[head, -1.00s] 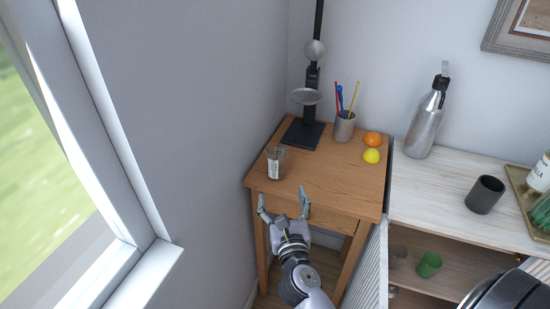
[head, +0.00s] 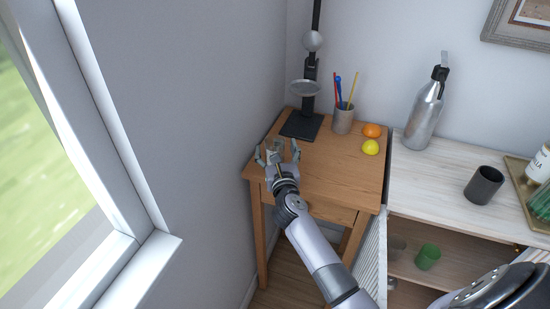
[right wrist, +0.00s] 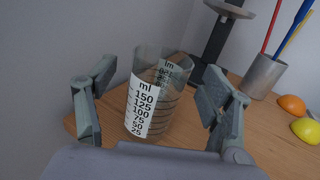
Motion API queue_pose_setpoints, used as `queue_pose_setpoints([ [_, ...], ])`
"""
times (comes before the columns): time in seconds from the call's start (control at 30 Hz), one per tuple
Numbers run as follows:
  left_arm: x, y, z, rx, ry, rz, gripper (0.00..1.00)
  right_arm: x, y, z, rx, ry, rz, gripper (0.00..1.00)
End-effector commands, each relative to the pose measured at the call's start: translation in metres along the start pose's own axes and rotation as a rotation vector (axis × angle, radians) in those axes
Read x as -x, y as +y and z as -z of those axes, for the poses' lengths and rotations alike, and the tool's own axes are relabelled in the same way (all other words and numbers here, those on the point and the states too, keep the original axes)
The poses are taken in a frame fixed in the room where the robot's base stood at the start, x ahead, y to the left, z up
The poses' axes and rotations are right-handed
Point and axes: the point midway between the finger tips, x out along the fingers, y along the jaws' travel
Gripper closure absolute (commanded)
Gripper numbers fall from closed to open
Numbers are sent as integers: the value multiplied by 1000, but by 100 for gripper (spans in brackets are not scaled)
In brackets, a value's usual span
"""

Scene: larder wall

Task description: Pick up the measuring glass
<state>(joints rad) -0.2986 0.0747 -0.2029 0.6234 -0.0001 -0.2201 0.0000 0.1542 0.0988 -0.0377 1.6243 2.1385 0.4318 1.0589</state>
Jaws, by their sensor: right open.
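The measuring glass (right wrist: 152,98) is clear, with a white scale marked in ml, and stands upright on the small wooden table. In the right wrist view it stands between the two spread fingers of my right gripper (right wrist: 160,108), with a gap visible on each side. In the head view my right gripper (head: 278,155) is over the table's left front part and hides most of the glass (head: 276,146). The right gripper is open. My left gripper does not show.
On the wooden table (head: 330,180) stand a black stand (head: 302,125), a pencil cup (head: 343,119), an orange fruit (head: 371,130) and a yellow fruit (head: 370,147). A steel bottle (head: 424,115) and a dark cup (head: 484,185) stand on the cabinet at right. The wall is close at left.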

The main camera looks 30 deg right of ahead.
Motion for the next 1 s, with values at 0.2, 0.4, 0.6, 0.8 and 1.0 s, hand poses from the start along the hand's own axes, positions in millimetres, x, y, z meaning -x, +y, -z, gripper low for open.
queue_pose_setpoints([
  [0.2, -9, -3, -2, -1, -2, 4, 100, -21, 0, 2, 0, 1, 0, 26],
  [0.4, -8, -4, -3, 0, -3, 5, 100, -21, 0, 1, -1, 1, 0, 26],
  [0.6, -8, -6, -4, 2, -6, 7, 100, -21, 1, 1, -1, 1, 0, 38],
  [0.8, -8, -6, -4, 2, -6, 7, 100, -21, 1, 1, -1, 1, 0, 52],
  [1.0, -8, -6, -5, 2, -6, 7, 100, -21, 1, 1, -1, 1, 0, 65],
])
